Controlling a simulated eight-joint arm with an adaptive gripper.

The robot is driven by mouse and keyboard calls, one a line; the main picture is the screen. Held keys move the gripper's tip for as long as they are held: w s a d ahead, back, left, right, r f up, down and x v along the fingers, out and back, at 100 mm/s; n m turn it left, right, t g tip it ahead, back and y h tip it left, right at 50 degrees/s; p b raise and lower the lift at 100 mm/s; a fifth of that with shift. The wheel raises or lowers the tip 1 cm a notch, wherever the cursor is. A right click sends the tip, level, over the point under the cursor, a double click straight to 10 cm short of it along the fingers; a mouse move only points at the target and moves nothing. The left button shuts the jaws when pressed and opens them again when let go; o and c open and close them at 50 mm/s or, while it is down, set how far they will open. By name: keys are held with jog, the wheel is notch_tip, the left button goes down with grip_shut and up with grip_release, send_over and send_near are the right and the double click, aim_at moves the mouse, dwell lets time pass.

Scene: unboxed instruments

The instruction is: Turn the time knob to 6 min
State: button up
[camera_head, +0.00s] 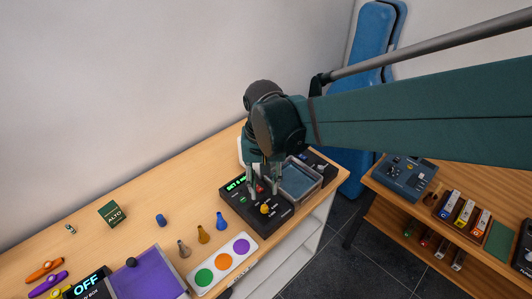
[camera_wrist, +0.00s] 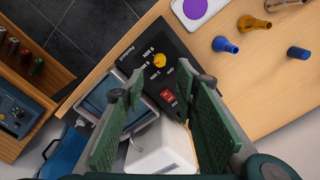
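A black control box (camera_head: 240,205) with a green lit display stands on the wooden table below my gripper. The display text starts with "SET", but the arm and gripper partly cover it. A red switch (camera_wrist: 168,97) lies on the same panel. My gripper (camera_head: 264,184) is open over the box, its green fingers apart and empty in the wrist view (camera_wrist: 163,88). The knob is beyond the fingertips, and I see no contact.
A clear-lidded tray (camera_head: 300,179) stands close right of the box. A white container (camera_wrist: 160,148) is beneath my gripper. A second bench (camera_head: 430,222) stands to the right.

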jog(key=shift+r, duration=1.15)
jog(key=shift+d, duration=0.15)
jog(key=s+d+r+t, duration=0.2)
jog(key=d, duration=0.6)
jog(key=s+d+r+t, duration=0.1)
jog(key=s+d+t, duration=0.1)
jog(key=d, duration=0.6)
jog(key=s+d+r+t, duration=0.2)
jog(key=s+d+t, duration=0.1)
jog(key=d, duration=0.4)
jog(key=shift+s+d+r, duration=0.3)
jog(key=shift+s+d, duration=0.1)
jog(key=shift+s, duration=0.35)
jog(key=shift+f, duration=0.1)
notch_tip(320, 180, down, 15)
jog(key=b, duration=1.5)
jog(key=shift+f, duration=0.15)
